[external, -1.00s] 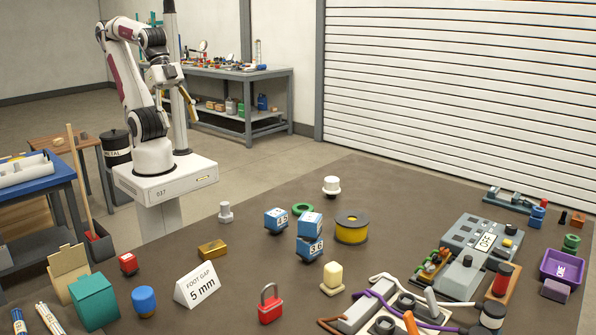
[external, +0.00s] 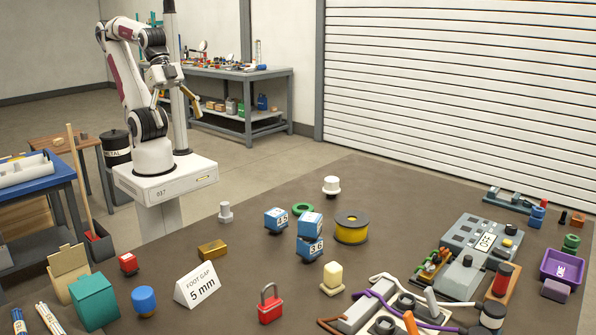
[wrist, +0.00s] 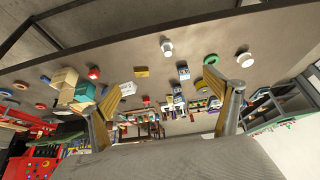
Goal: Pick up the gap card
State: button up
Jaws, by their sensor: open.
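The gap card (external: 198,286) is a white tent-shaped card printed "FOOT GAP 5 mm". It stands on the brown table at the front left of the external view, and shows small in the wrist view (wrist: 127,89), left of centre. My gripper (external: 191,101) is raised beside my column, beyond the far left edge of the table and well away from the card. In the wrist view its two yellowish fingers (wrist: 163,95) are spread wide, with nothing held between them.
Close around the card are a brass block (external: 213,249), a blue cylinder (external: 144,300), a red padlock (external: 270,304) and a teal box (external: 94,300). Numbered blue-and-white cubes (external: 310,239) stand farther back. Bare table lies between the brass block and the cubes.

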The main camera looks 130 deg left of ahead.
jog(key=w+d+f+t+h, duration=0.2)
jog(key=w+d, duration=0.7)
jog(key=w, duration=0.4)
jog(key=w+d+f+t+h, duration=0.1)
jog(key=w+d+f+t, duration=0.15)
jog(key=w+d, duration=0.85)
jog(key=w+d+f+n+y, duration=0.1)
jog(key=w+d+f+n, duration=0.15)
jog(key=w+f, duration=0.55)
jog(key=t+y, duration=0.3)
jog(key=y, duration=0.1)
send_near(196, 282)
jog(key=shift+w+a+m, duration=0.25)
jog(key=shift+w+a, duration=0.3)
jog(key=shift+a, duration=0.1)
jog(key=shift+s+a+f, duration=0.1)
jog(key=shift+s+f, duration=0.2)
jog(key=shift+f, duration=0.4)
jog(key=shift+x, duration=1.35)
